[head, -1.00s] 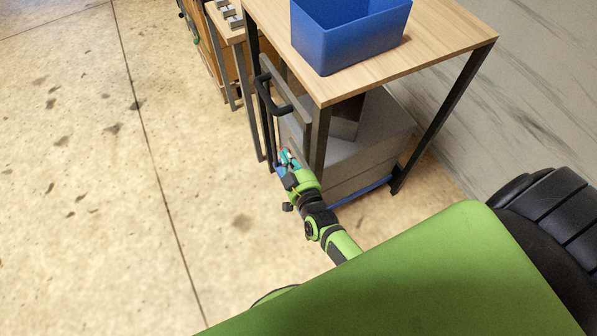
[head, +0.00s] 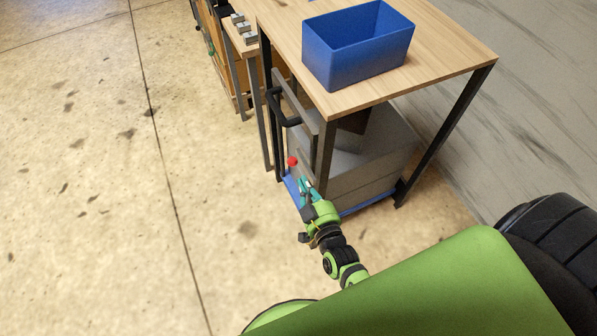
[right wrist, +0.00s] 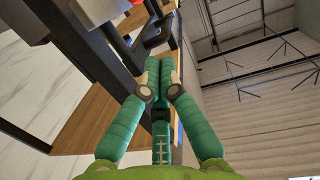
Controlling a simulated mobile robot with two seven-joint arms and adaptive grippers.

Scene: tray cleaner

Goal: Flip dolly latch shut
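A grey boxy machine (head: 345,182) stands under the wooden table on a blue dolly base (head: 370,206). A small red knob (head: 292,161) shows at the machine's left side; I cannot tell whether it is the latch. A red part (right wrist: 136,2) also shows at the top of the right wrist view. My right gripper (head: 304,182) is just below the knob in the head view, apart from it. In the right wrist view its teal fingers (right wrist: 160,70) come together at the tips with nothing seen between them. The dolly latch itself cannot be made out. My left gripper is not in view.
A blue bin (head: 350,68) stands on the wooden table (head: 455,48). Dark table legs (head: 448,130) and a black handle (head: 280,108) are close to my right arm. A lower bench (head: 243,45) stands behind. The floor to the left is clear.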

